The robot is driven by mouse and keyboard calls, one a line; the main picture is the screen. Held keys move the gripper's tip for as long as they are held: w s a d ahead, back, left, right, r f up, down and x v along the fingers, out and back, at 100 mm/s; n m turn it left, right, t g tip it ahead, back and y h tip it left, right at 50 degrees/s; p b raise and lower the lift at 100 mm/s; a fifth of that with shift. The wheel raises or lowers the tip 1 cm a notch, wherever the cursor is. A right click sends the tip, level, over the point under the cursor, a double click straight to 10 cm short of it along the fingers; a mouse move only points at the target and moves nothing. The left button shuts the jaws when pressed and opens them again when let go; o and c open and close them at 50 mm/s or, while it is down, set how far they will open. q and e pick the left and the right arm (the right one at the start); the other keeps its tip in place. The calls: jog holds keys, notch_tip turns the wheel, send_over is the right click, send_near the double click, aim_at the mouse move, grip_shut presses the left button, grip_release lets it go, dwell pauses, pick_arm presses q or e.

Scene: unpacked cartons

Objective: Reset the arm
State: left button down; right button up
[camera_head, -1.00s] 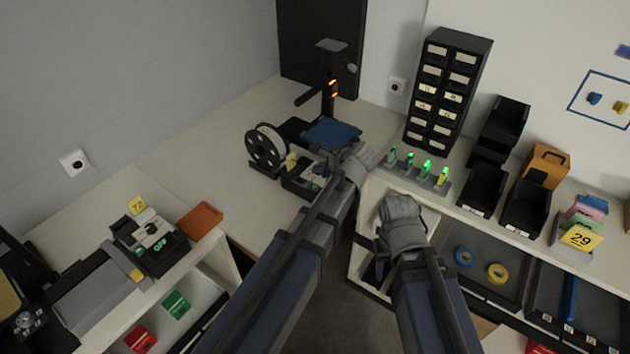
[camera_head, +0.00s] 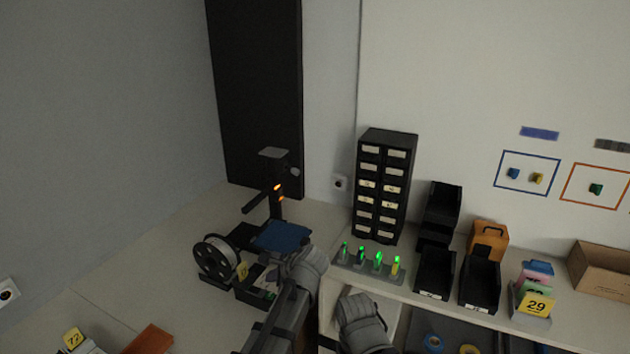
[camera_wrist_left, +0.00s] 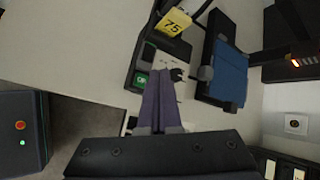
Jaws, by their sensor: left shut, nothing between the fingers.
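My left arm comes in from the bottom of the head view, and its grey wrist with the left gripper (camera_head: 303,268) is over the bench beside a small black tray (camera_head: 257,288). In the left wrist view the left gripper's fingers (camera_wrist_left: 160,78) are together with nothing between them. They point toward a black box marked 75 (camera_wrist_left: 146,66); I cannot tell whether they touch it. My right arm's grey wrist (camera_head: 362,322) is at the bottom middle of the head view; its fingers are hidden.

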pick_arm(q)
jog(key=s+d+f+n+g+h, duration=0.2)
jog(key=s+d+n, duration=0.4)
jog(key=s, duration=0.5)
jog(key=s+d+f+n+g+h, duration=0.3)
jog(key=s+d+f+n, duration=0.1)
jog(key=s, duration=0.8)
jog(key=shift+d+n+g+h, duration=0.35)
jog(key=shift+d+n, duration=0.55)
jog(key=shift+n, duration=0.3)
